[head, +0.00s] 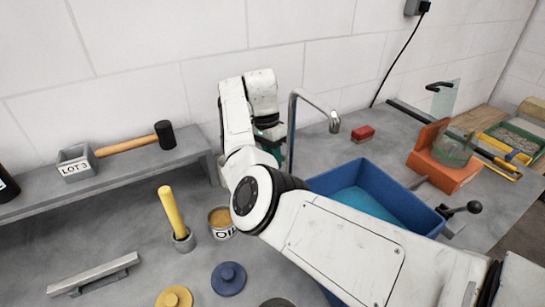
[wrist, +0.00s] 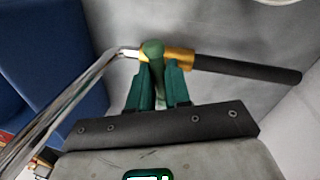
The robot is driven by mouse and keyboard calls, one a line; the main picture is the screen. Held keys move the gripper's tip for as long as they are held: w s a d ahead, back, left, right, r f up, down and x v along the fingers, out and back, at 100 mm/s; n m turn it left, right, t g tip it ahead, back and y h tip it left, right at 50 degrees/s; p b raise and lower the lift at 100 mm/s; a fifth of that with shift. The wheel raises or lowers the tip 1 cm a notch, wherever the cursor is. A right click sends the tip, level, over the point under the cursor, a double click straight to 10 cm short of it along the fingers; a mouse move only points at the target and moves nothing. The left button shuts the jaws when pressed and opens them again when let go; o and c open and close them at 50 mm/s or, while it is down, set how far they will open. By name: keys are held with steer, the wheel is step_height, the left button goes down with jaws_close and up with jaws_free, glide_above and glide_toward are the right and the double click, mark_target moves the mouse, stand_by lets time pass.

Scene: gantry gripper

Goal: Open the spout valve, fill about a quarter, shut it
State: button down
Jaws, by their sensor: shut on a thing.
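A thin metal spout (head: 318,102) rises behind the blue tub and bends over to a nozzle (head: 335,123); no stream shows below it. The blue tub (head: 325,181) has a lighter blue surface inside; I cannot tell its depth. My gripper (head: 270,135) is beside the spout's upright pipe, mostly hidden by my arm. In the wrist view, its green fingers (wrist: 158,80) are shut on a green rounded valve handle (wrist: 152,48). A brass collar (wrist: 181,61) and black cylinder (wrist: 245,70) extend right of it, the shiny pipe (wrist: 75,95) left. The handle is hidden in the head view.
A red block (head: 362,133) lies behind the tub. A black-knobbed lever (head: 460,209) is at the tub's right corner. A can (head: 222,222) and yellow-handled tool (head: 171,212) stand at left.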

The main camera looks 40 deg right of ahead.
steer(key=shift+d+r+m+y, duration=0.1)
steer(key=shift+m+y, duration=0.2)
steer(key=shift+m, duration=1)
steer(key=c, duration=1.1)
jaws_free()
step_height(320, 180, up, 10)
steer(key=w+p, duration=0.1)
steer(key=w, duration=0.1)
steer(key=shift+d+r, duration=0.25)
steer(key=shift+d, duration=0.05)
